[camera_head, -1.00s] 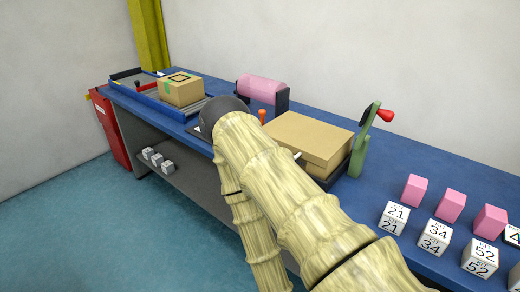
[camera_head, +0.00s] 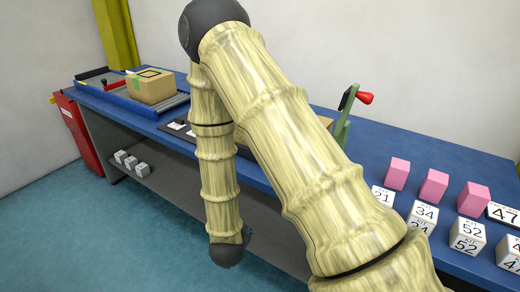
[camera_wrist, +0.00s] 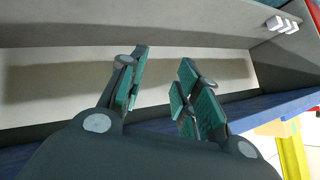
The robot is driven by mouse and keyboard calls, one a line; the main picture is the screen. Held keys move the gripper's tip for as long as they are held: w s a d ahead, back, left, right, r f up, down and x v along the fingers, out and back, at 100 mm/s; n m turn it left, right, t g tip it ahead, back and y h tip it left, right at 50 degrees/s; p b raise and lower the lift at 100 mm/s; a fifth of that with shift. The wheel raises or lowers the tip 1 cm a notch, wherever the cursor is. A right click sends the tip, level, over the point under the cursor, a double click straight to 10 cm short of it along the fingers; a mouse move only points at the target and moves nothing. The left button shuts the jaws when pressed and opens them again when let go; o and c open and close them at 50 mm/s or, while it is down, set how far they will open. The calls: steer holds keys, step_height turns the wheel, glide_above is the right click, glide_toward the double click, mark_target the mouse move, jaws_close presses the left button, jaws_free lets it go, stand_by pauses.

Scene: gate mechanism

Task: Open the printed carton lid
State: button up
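A small brown carton (camera_head: 152,86) with a dark printed square on top and green tape sits at the far left of the blue bench. A larger brown carton (camera_head: 325,122) is almost wholly hidden behind my arm in the head view; only a sliver shows, so its lid cannot be seen. My gripper (camera_wrist: 163,62) shows in the wrist view with its two green-padded fingers apart and nothing between them. It faces the grey shelf and the blue bench edge.
A green lever post with a red knob (camera_head: 365,97) stands right of the larger carton. Pink blocks (camera_head: 433,185) and numbered white cubes (camera_head: 467,236) stand at the right. Small white cubes (camera_head: 131,163) lie on the lower shelf. A red cabinet (camera_head: 80,140) stands at the left.

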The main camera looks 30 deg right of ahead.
steer(key=w+d+r+m+g+h+b, duration=0.1)
steer(key=w+d+r+m+h, duration=0.15)
steer(key=r+m, duration=0.5)
steer(key=w+d+r+m+h+b, duration=0.1)
steer(key=r+m+h+b, duration=0.3)
steer(key=r, duration=0.6)
steer(key=w+d+r+m+g+h+p, duration=0.1)
steer(key=w+d+r+m+h, duration=0.1)
steer(key=r+m, duration=0.6)
steer(key=shift+n, duration=0.85)
steer(key=x, duration=1)
steer(key=shift+w+r+p, duration=0.35)
jaws_close()
